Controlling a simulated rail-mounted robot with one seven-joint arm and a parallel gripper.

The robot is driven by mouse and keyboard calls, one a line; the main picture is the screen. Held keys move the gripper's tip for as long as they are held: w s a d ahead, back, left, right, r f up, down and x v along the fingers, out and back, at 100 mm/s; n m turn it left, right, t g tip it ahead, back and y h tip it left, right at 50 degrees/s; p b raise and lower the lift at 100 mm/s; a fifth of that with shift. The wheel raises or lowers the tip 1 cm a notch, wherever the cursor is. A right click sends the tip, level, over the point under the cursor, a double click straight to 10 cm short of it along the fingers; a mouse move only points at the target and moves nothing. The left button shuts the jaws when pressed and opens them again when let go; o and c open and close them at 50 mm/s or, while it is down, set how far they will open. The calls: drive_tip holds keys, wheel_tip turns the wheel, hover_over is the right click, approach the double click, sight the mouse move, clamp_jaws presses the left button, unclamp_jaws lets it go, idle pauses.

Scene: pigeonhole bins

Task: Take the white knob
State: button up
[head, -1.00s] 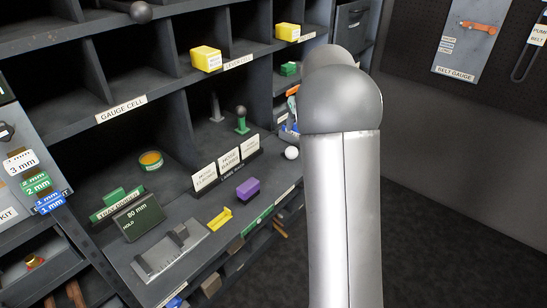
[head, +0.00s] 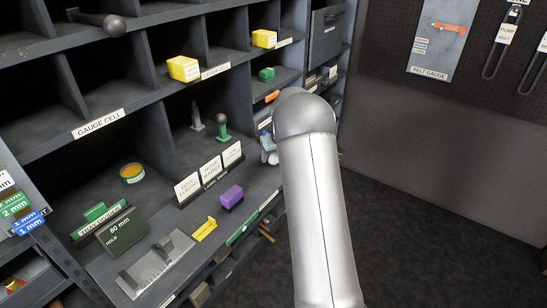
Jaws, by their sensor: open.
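The white knob (head: 273,158) is a small pale ball on the shelf ledge, right of the label holders in the head view. It shows only partly, beside my arm. A small pale grey part just above and against it in the picture looks like the end of my gripper (head: 267,146). The rest of the gripper is hidden behind my arm's silver link. The fingers look open around or beside the knob; I cannot tell whether they touch it.
A purple block (head: 231,196), a yellow piece (head: 204,229) and a grey metal fixture (head: 155,264) lie left along the ledge. White label cards (head: 210,170) stand close by. A green piece with a dark ball (head: 222,126) stands in the bin behind. Open floor lies right.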

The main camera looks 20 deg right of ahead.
drive_tip(key=shift+x, duration=0.8)
drive_tip(key=c, duration=1)
